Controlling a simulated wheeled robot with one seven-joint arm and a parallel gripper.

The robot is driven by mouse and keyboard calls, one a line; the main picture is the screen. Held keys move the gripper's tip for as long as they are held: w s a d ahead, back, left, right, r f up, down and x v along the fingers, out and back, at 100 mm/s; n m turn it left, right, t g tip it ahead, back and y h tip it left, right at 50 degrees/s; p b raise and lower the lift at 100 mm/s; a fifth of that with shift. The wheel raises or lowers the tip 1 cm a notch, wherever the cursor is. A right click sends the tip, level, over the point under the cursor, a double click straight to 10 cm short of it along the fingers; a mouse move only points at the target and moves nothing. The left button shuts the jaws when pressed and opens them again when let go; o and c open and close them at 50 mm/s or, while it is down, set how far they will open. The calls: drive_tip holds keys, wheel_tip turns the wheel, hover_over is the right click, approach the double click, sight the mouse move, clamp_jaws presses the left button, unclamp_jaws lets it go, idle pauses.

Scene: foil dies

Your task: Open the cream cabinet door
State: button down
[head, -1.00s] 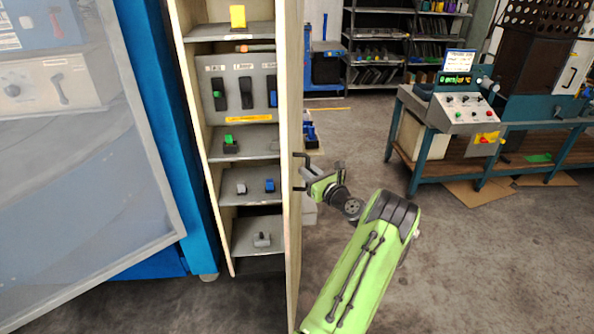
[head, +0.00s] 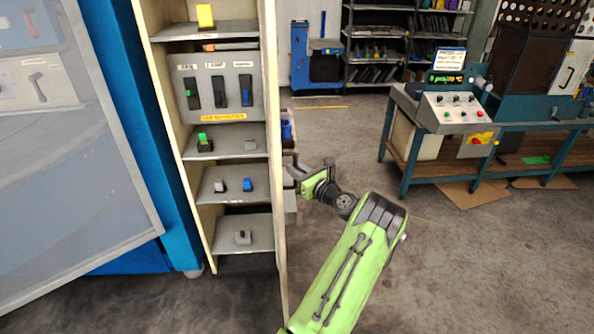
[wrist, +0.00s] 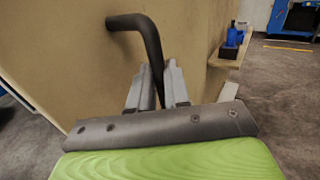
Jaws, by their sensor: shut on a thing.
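The cream cabinet door (head: 273,150) stands open, seen nearly edge-on in the head view, with the cabinet's shelves exposed to its left. In the wrist view the door's broad face (wrist: 70,60) fills the left and middle. A dark bent bar handle (wrist: 148,40) sticks out from that face. My gripper (wrist: 155,85) is shut on the handle, with one finger on each side of the bar. In the head view my gripper (head: 301,180) is at the door's right side, where the handle is mostly hidden.
The cabinet's shelves (head: 235,186) hold several small switches and blocks. A blue machine (head: 130,130) stands close on the left. A workbench with a control console (head: 455,112) is at the right. Open floor (head: 480,260) lies right of my arm.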

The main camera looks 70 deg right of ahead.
drive_tip(key=c, duration=1.4)
unclamp_jaws()
drive_tip(key=shift+w+r, duration=0.2)
drive_tip(key=shift+r, duration=0.35)
drive_tip(key=shift+c, duration=0.2)
drive_tip(key=shift+o, duration=1.1)
drive_tip(key=shift+w+d+f, duration=0.15)
drive_tip(key=shift+d+f, duration=0.05)
drive_tip(key=shift+w+d+f, duration=0.1)
drive_tip(key=shift+f, duration=0.1)
drive_tip(key=b+v, duration=0.1)
drive_tip(key=v, duration=1.4)
drive_tip(key=shift+s+a, duration=0.3)
